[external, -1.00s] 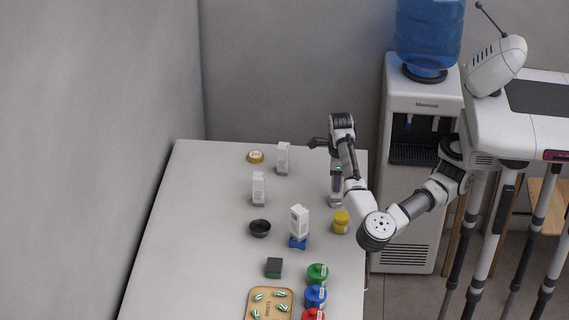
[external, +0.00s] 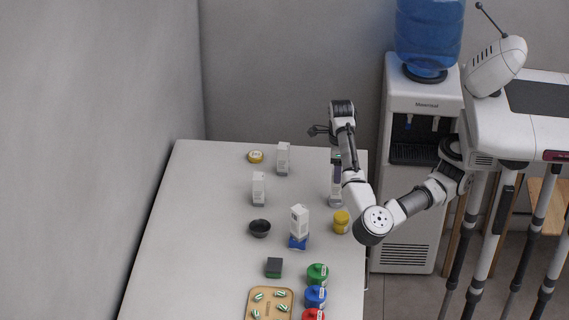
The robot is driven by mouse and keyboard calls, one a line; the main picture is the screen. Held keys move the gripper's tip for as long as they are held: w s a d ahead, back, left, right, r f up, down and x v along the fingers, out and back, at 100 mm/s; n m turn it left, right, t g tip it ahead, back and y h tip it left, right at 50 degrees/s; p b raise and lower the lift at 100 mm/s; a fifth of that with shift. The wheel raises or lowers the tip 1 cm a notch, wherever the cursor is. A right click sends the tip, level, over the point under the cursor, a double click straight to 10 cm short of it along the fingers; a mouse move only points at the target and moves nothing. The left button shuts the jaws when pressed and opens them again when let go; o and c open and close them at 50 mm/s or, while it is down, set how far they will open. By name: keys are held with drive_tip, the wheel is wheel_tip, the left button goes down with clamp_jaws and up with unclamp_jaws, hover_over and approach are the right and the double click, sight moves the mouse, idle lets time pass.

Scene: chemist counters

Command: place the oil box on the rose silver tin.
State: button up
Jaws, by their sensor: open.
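My gripper (external: 317,131) is open above the far right part of the counter, with nothing seen between its fingers. Two white boxes (external: 283,157) (external: 259,187) stand upright on the counter. A third white box (external: 299,219) stands on a blue object (external: 298,242). Another pale upright item (external: 335,199) is partly hidden behind my arm. Their labels are too small to read, so I cannot tell which is the oil box. A small round yellow tin (external: 256,157) with a pale lid lies at the back; I cannot make out a rose silver tin by name.
A black bowl (external: 260,228), a yellow jar (external: 341,221) and a dark green box (external: 274,267) stand on the counter (external: 200,230). Green (external: 317,273), blue (external: 315,296) and red jars line the right edge, beside a wooden tray (external: 285,292). The left side is clear.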

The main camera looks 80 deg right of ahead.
wheel_tip(320, 180, up, 8)
drive_tip(key=shift+f, duration=0.15)
idle(0.3)
